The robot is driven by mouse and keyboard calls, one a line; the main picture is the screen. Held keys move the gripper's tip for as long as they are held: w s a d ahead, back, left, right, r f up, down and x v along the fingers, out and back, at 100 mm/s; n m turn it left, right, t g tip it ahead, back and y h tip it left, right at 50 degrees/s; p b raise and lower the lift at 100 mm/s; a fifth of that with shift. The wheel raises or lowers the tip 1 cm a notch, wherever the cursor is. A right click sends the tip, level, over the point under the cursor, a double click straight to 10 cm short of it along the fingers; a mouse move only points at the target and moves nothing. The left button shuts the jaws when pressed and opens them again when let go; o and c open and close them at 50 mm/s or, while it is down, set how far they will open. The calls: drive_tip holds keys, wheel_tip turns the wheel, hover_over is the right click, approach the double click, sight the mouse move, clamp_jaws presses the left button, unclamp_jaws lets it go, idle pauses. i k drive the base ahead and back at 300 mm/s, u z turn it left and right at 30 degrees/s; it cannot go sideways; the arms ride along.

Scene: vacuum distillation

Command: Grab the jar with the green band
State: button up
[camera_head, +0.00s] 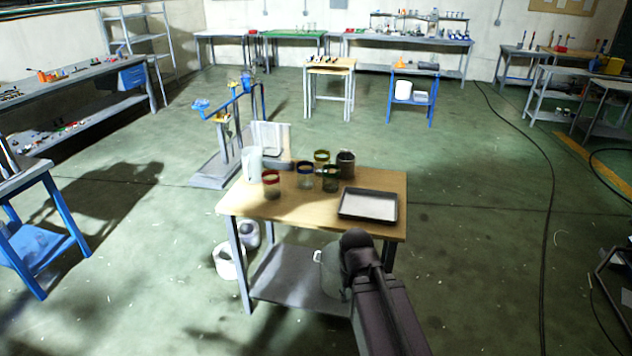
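The jar with the green band (330,179) stands upright on the small wooden-topped table (240,205), just left of the black-rimmed tray. It is clear glass below a dark green band at the top. A jar with a yellow-olive band (321,159) is close behind it, and a jar with a blue band (305,177) is to its left. A jar with a red band (271,185) stands farther left. My dark arm rises from the bottom of the picture at the table's front right. My gripper cannot be made out in this view.
A dark-filled jar (346,164) stands behind right of the green-banded jar. The black-rimmed tray (368,205) takes up the table's right side. A white container (252,164) is at the back left. A blue stand (228,140) rises behind the table.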

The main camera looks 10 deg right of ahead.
sight(331, 178)
drive_tip(key=u, duration=0.1)
drive_tip(key=i, duration=0.95)
drive_tip(key=z, duration=0.05)
